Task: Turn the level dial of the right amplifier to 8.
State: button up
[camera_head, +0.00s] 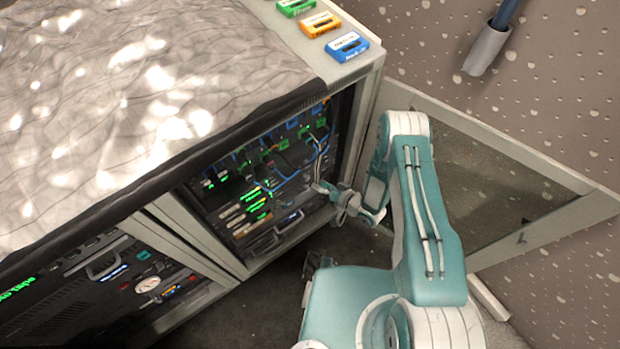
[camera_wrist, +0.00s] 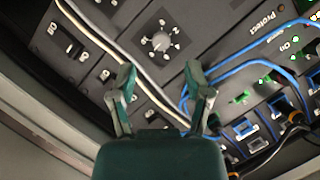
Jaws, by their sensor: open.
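A round grey dial (camera_wrist: 160,42) with a ring of white marks sits on a dark panel in the upper middle of the wrist view. The marks are too small to read, so I cannot tell its setting. My gripper (camera_wrist: 160,72) is open, its two green-and-grey fingers spread below the dial on either side, with nothing between them. The fingers appear apart from the dial. In the head view my gripper (camera_head: 322,188) reaches into the right side of the open rack (camera_head: 262,266); the dial cannot be made out there.
Blue cables (camera_wrist: 240,52) run right of the dial and pale cables (camera_wrist: 110,42) run to its left. A dark switch (camera_wrist: 67,42) is farther left. In the head view an open door (camera_head: 555,222) stands right of my arm. A cloth (camera_head: 130,95) covers the cabinet top.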

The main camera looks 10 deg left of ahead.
aim_at(306, 177)
jog(key=x, duration=0.5)
jog(key=shift+w+a, duration=0.1)
jog(key=shift+a, duration=0.05)
jog(key=shift+c, duration=0.4)
grip_shut()
